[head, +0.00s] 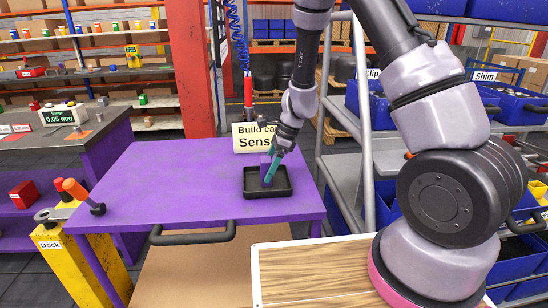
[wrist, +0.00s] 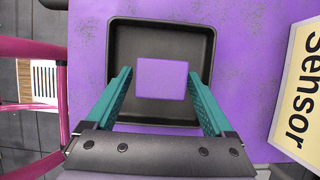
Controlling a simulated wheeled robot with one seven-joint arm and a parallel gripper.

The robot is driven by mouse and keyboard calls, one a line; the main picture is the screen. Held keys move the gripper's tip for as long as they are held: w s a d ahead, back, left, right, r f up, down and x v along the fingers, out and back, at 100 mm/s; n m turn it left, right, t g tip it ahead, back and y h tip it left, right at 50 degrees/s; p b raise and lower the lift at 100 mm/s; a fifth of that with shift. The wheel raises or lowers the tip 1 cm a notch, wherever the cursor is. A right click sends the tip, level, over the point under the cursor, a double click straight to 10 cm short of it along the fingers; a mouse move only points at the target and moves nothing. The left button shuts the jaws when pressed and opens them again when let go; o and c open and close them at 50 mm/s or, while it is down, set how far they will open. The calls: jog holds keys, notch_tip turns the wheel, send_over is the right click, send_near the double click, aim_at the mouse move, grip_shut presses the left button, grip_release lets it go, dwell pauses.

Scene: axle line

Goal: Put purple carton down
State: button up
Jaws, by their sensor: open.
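The purple carton (wrist: 162,78) sits inside a black tray (wrist: 208,40) on the purple cart top. In the head view the carton (head: 265,165) shows only in part behind my gripper (head: 269,180). My gripper, with two teal fingers, also shows in the wrist view (wrist: 161,100). It is open, with one finger on each side of the carton and a visible gap at both sides. In the wrist view the carton's top face is seen from above. The black tray (head: 284,193) lies near the right end of the cart.
A "Build cart Sensor" sign (head: 248,138) stands behind the tray; it is at the right in the wrist view (wrist: 300,85). The purple cart top (head: 180,180) is clear left of the tray. A shelf with blue bins (head: 510,104) is at the right.

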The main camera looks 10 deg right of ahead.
jog(key=s+d+r+n+t, duration=0.15)
jog(key=d+r, duration=0.25)
jog(key=r, duration=0.5)
jog(key=s+d+r+n, duration=0.3)
jog(key=r, duration=0.6)
jog(key=s+d+r+n+t, duration=0.15)
jog(key=d+r, duration=0.25)
jog(key=r, duration=0.5)
jog(key=s+d+r+n+t+h, duration=0.1)
jog(key=s+d+r+n+t, duration=0.1)
jog(key=s, duration=0.4)
jog(key=s+d+r+n+t+h, duration=0.1)
jog(key=s+d+r+n+t, duration=0.1)
jog(key=s+d+r+n, duration=0.3)
notch_tip(320, 180, up, 2)
jog(key=shift+s+d+r+n+h, duration=0.15)
jog(key=shift+s+n+h, duration=0.3)
jog(key=shift+s, duration=0.7)
